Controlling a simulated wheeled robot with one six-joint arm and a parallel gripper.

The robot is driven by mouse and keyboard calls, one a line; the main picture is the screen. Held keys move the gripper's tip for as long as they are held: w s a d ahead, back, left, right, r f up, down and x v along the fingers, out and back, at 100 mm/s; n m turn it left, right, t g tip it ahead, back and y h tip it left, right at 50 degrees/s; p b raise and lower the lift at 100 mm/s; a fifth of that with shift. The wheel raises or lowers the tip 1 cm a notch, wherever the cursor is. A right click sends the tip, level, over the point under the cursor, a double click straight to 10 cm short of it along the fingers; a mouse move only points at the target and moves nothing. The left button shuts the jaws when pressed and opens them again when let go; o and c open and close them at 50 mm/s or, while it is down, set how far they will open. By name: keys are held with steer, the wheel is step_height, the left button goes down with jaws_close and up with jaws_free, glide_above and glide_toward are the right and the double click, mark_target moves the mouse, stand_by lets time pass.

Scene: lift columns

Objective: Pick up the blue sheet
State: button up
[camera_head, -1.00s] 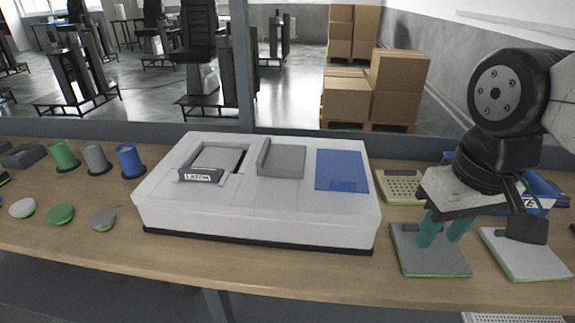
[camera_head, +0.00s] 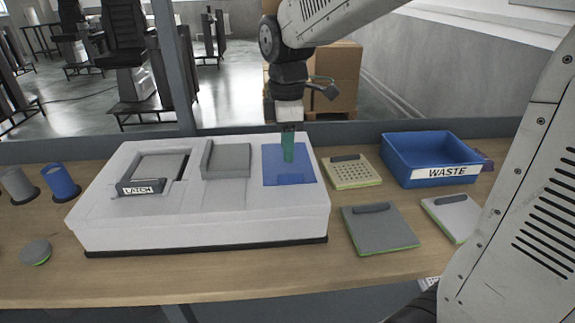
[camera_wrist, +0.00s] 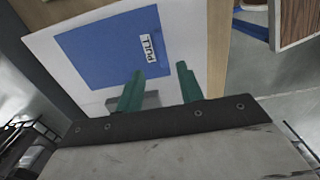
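A grey block (camera_head: 227,160) and a tray labelled LATCH (camera_head: 142,186) sit left of the sheet. A perforated pad (camera_head: 352,172), a grey pad (camera_head: 380,230), another pad (camera_head: 455,215) and a blue WASTE bin (camera_head: 430,155) stand to the right. Cups (camera_head: 61,183) are at far left.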

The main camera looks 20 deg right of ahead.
mark_target(289, 173)
steer(key=f, duration=0.6)
steer(key=shift+s+d+f, duration=0.1)
steer(key=shift+s+f, duration=0.1)
steer(key=shift+f, duration=0.1)
jaws_close()
